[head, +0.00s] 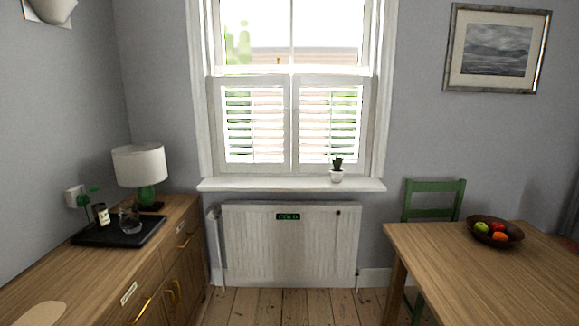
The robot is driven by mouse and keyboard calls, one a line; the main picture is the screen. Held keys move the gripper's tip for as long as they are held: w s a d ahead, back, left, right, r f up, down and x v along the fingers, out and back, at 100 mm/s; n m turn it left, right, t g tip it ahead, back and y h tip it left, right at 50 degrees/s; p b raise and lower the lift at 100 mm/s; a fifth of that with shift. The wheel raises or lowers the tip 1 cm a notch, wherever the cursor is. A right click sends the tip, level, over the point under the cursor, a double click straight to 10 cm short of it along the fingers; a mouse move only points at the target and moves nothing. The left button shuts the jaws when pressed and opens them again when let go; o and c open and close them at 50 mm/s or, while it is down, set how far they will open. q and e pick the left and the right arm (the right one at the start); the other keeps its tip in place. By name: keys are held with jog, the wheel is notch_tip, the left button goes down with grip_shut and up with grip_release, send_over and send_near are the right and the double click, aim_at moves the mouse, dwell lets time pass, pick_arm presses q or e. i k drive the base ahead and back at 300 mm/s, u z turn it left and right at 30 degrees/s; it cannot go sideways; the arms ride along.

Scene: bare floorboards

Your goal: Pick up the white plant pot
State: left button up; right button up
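The white plant pot (336,177) stands upright on the right part of the white windowsill (290,185). It is small and holds a dark green plant (337,163). Nothing covers it. Neither of my grippers shows in the head view.
A white radiator (290,245) is below the sill. A wooden sideboard (60,275) at left bears a lamp (140,165) and a black tray (95,238). A wooden table (470,285) with a fruit bowl (515,233) and a green chair (433,212) stand at right. Bare floorboards (275,305) lie between.

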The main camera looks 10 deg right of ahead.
aim_at(337, 172)
jog(key=u, duration=0.1)
jog(key=i, duration=1.8)
jog(key=z, duration=0.25)
